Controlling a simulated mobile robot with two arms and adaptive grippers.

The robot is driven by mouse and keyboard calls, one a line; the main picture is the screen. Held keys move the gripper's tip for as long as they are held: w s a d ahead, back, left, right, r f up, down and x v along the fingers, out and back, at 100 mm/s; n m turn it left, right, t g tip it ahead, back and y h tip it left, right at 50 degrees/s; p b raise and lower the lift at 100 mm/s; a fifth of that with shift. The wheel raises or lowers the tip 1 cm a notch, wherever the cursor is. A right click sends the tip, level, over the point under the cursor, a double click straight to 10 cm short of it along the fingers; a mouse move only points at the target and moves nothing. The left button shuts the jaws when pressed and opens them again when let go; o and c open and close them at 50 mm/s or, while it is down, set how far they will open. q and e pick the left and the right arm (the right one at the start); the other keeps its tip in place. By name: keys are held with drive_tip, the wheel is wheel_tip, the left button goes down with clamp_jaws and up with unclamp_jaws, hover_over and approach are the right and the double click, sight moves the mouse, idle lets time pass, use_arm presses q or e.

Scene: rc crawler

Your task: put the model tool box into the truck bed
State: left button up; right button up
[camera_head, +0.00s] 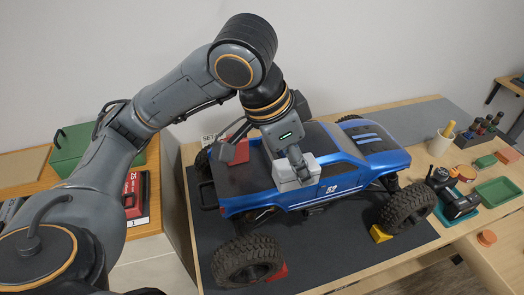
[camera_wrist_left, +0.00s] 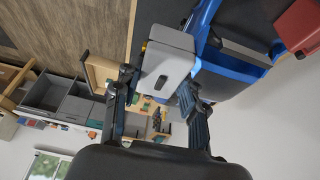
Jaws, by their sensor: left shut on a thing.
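A light grey box (camera_head: 288,184), which I take for the model tool box, is held in my left gripper (camera_head: 297,163) over the near side of the blue truck (camera_head: 345,177), beside the cab. It also shows in the left wrist view (camera_wrist_left: 168,62), between the two fingers. The black truck bed (camera_head: 238,183) is left of the box; the box is not clearly inside it. How much gap lies between box and truck cannot be told. The blue bed wall (camera_wrist_left: 235,62) shows right of the box in the left wrist view. My right gripper is not in view.
The truck stands on a dark mat (camera_head: 330,250) with a yellow wedge (camera_head: 380,233) at its front wheel. A black tool (camera_head: 456,203), a cup (camera_head: 441,143) and green trays (camera_head: 498,190) lie to the right. A green case (camera_head: 75,148) and red box (camera_head: 137,193) stand left.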

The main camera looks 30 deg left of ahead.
use_arm(q)
drive_tip(key=shift+w+a+f, duration=0.15)
drive_tip(key=shift+w+a, duration=0.1)
drive_tip(key=shift+a, duration=0.2)
drive_tip(key=shift+s+a+f, duration=0.15)
drive_tip(key=shift+s+a, duration=0.1)
drive_tip(key=shift+a, duration=0.45)
drive_tip(key=a+f, duration=0.2)
drive_tip(key=a, duration=0.1)
drive_tip(key=w+a+f, duration=0.1)
drive_tip(key=a+f, duration=0.2)
drive_tip(key=w+a+f, duration=0.1)
drive_tip(key=a+f, duration=0.1)
drive_tip(key=a, duration=0.2)
drive_tip(key=shift+w+f+b, duration=0.1)
drive_tip(key=shift+f+b, duration=0.1)
drive_tip(key=shift+b, duration=0.1)
drive_tip(key=shift+a+f, duration=0.15)
drive_tip(key=shift+a, duration=0.05)
drive_tip(key=f, duration=0.3)
drive_tip(key=shift+w+a+f, duration=0.1)
drive_tip(key=shift+a+f, duration=0.3)
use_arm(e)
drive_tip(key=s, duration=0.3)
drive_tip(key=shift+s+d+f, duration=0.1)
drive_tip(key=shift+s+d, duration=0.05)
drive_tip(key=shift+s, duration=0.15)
